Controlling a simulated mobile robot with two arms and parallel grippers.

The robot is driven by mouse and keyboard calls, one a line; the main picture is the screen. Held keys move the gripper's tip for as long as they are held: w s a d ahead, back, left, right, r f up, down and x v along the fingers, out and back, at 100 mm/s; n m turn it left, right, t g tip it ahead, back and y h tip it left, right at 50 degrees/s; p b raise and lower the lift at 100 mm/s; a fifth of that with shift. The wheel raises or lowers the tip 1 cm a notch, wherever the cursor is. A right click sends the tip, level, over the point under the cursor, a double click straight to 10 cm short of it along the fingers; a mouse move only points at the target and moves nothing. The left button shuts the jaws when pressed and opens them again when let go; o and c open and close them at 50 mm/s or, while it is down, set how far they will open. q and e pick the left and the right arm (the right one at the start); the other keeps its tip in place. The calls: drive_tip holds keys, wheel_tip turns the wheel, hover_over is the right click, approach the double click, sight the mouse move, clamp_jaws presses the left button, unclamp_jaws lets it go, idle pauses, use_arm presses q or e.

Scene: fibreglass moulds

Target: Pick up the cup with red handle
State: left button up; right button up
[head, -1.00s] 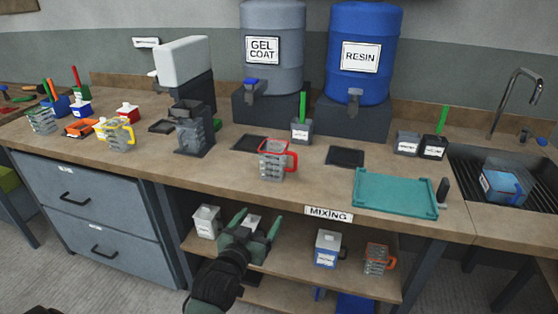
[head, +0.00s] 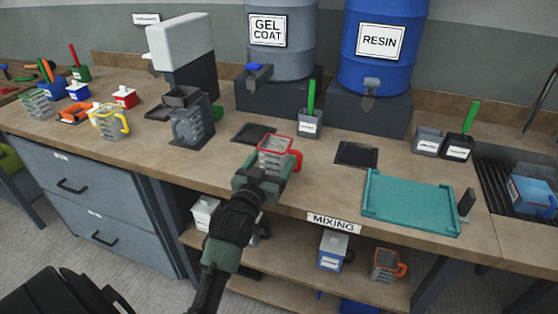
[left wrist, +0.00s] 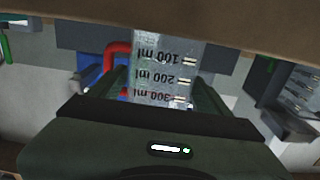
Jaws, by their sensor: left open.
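The clear measuring cup with the red rim and red handle (head: 275,148) stands upright on the bench near its front edge, its handle to the right. My left gripper (head: 264,172) is open at the front of the cup and covers its lower part in the head view. In the left wrist view the cup (left wrist: 165,70) appears upside down with its ml marks, between the two green fingers of my left gripper (left wrist: 163,88). Whether the fingers touch it cannot be told. My right gripper is not in view.
A teal tray (head: 410,229) lies to the right, and a dark pad (head: 356,154) lies behind. A yellow-handled cup (head: 108,122) stands at the left. Another cup with an orange-red handle (head: 386,264) is on the lower shelf. The RESIN drum (head: 383,70) stands at the back.

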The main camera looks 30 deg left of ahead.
sight(280, 149)
use_arm(q)
drive_tip(key=x, duration=0.6)
drive_tip(key=shift+w, duration=0.1)
drive_tip(key=c, duration=1.1)
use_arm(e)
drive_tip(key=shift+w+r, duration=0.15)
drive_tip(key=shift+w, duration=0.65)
